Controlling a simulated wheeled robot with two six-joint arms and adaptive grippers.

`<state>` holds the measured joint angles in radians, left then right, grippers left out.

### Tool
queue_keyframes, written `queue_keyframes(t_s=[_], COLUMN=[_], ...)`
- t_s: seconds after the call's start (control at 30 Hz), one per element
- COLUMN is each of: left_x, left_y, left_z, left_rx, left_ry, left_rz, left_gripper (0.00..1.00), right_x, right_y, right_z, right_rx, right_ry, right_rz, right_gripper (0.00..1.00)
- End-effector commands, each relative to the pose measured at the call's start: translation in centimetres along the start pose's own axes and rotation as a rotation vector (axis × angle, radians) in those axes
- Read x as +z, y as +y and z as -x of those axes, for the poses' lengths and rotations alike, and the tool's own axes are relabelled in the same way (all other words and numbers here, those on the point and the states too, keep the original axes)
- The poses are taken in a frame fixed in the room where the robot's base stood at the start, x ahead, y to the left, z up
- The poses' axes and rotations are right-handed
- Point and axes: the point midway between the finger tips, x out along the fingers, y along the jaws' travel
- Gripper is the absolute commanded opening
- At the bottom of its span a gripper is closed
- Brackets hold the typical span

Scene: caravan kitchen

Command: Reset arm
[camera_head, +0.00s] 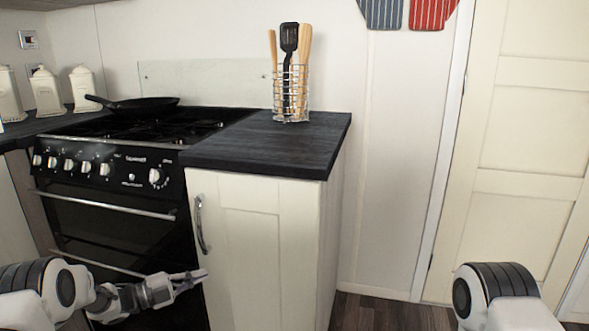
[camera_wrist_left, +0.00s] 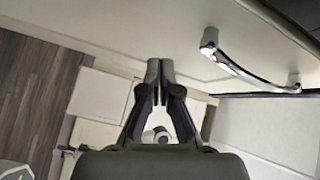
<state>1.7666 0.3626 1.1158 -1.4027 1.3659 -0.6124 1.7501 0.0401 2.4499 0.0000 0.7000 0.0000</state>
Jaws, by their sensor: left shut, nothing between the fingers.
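My left gripper (camera_head: 192,277) is low in front of the oven and the cream cupboard door (camera_head: 257,240), below the door's handle. In the left wrist view its two fingers (camera_wrist_left: 160,72) are together with nothing between them. The chrome cupboard handle (camera_wrist_left: 250,75) is to the right of the fingertips there, apart from them; it also shows in the head view (camera_head: 201,224). My right arm (camera_head: 500,292) shows only as a rounded joint at the lower right. My right gripper is out of view.
A black oven (camera_head: 120,220) with a hob and a frying pan (camera_head: 138,104) is on the left. A wire utensil holder (camera_head: 291,98) stands on the dark worktop (camera_head: 265,143). A cream door (camera_head: 520,150) is on the right, with bare floor (camera_head: 375,312) before the wall.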

Motion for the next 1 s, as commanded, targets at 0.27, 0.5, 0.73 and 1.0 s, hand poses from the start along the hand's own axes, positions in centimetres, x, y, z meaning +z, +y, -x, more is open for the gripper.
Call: queue_keyframes(t_s=[0.27, 0.5, 0.73, 1.0], left_x=[-10.0, -20.0, -27.6, -31.9], left_y=[22.4, 33.0, 35.3, 29.1], left_z=[0.9, 12.8, 22.7, 25.9], left_rx=[0.150, 0.295, 0.309, 0.213], left_ry=[-0.549, -1.150, -1.623, -1.855], left_rz=[0.907, 1.359, 1.569, 1.680], left_gripper=[0.00, 0.00, 0.00, 0.00], right_x=[0.0, 0.0, 0.0, -0.1], right_y=[0.0, 0.0, 0.0, -0.1], right_z=[0.0, 0.0, 0.0, 7.0], right_rx=[0.000, 0.000, 0.000, 0.000], right_ry=[0.000, 0.000, 0.000, 0.001], right_rz=[0.000, 0.000, 0.000, 0.000], right_gripper=[0.40, 0.40, 0.40, 0.40])
